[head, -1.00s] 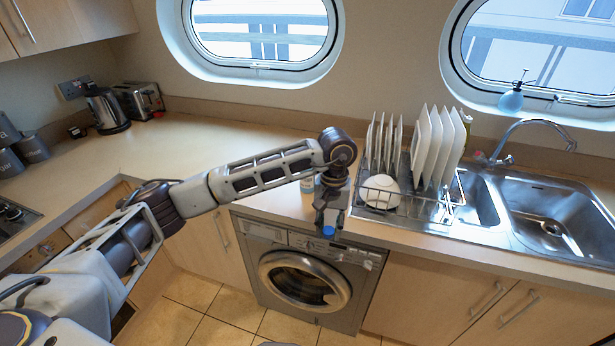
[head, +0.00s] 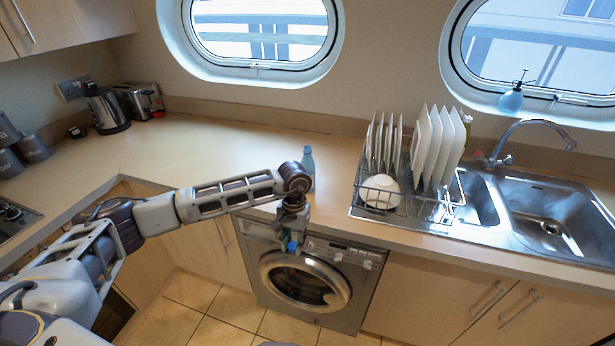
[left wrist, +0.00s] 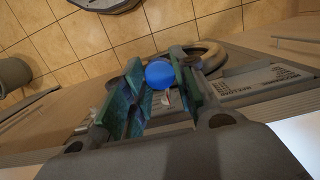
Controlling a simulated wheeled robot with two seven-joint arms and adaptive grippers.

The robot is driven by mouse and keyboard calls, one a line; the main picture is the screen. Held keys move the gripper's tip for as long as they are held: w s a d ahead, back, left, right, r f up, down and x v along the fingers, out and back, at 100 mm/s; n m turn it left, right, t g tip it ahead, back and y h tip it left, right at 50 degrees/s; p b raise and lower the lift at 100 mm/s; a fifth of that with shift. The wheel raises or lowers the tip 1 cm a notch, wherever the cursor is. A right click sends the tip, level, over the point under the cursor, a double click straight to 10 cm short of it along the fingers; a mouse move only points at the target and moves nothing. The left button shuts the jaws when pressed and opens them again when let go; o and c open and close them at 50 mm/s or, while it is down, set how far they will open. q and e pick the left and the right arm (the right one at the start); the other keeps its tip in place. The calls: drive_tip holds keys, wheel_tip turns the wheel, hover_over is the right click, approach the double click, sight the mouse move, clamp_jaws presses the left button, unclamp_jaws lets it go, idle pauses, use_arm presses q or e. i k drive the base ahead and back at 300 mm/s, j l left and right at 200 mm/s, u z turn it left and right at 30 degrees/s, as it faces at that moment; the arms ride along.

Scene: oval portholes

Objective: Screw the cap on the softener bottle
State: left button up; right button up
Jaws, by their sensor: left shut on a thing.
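The softener bottle (head: 308,170) is light blue and stands upright on the worktop near its front edge, behind my left wrist, which hides part of it. My left gripper (head: 291,242) points down in front of the worktop edge, above and before the washing machine. It is shut on the blue cap (head: 293,247), which also shows round and bright between the green-padded fingers in the left wrist view (left wrist: 159,74). The cap is apart from the bottle. My right gripper is not in view.
A dish rack (head: 405,205) with plates and a white bowl (head: 380,191) stands to the right of the bottle, beside the sink (head: 550,215). The washing machine (head: 305,280) is below the worktop. The worktop (head: 220,150) left of the bottle is clear.

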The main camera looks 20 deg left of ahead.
sight(308, 163)
drive_tip(key=j+z, duration=0.15)
drive_tip(key=j, duration=0.4)
drive_tip(key=k+j+z, duration=0.15)
drive_tip(key=j, duration=0.4)
drive_tip(key=j+z, duration=0.15)
drive_tip(key=j, duration=0.4)
drive_tip(key=k+j+z, duration=0.15)
drive_tip(key=j, duration=0.35)
